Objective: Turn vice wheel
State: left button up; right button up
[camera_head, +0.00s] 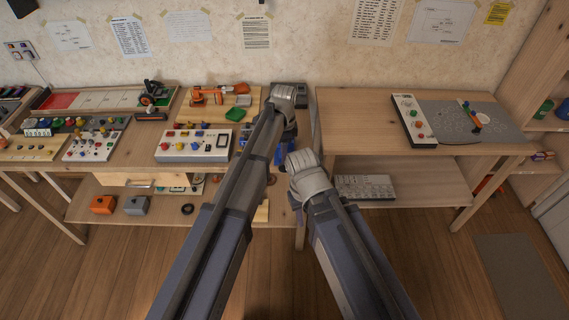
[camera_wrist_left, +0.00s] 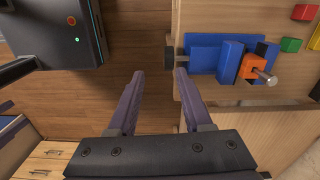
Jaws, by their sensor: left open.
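The blue vice (camera_wrist_left: 218,56) is on the wooden table in the left wrist view, with an orange block (camera_wrist_left: 252,66) and a metal pin on it. Its dark round wheel (camera_wrist_left: 170,61) sticks out past the table edge over the floor. My left gripper (camera_wrist_left: 159,74) is open and empty. Its right fingertip is close to the wheel; I cannot tell whether they touch. In the head view my left gripper (camera_head: 286,122) is at the table's front edge, and my arm hides most of the vice. My right gripper (camera_head: 297,182) is lower, its jaws mostly hidden.
A white control panel (camera_head: 194,146) with coloured knobs lies left of my left arm. Another table (camera_head: 360,130) stands to the right with a panel and a grey board. In the left wrist view a black box-like part (camera_wrist_left: 60,35) is at upper left, and drawers (camera_wrist_left: 45,155) at lower left.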

aim_at(285, 167)
pick_arm(q)
jog(key=shift+w+d+m, duration=0.1)
jog(key=shift+w+m, duration=0.3)
jog(key=shift+w, duration=0.45)
jog(key=shift+s, duration=0.1)
notch_tip(285, 167, down, 8)
jog(key=b, duration=0.8)
jog(key=shift+r, duration=0.1)
jog(key=shift+c, duration=0.3)
grip_shut()
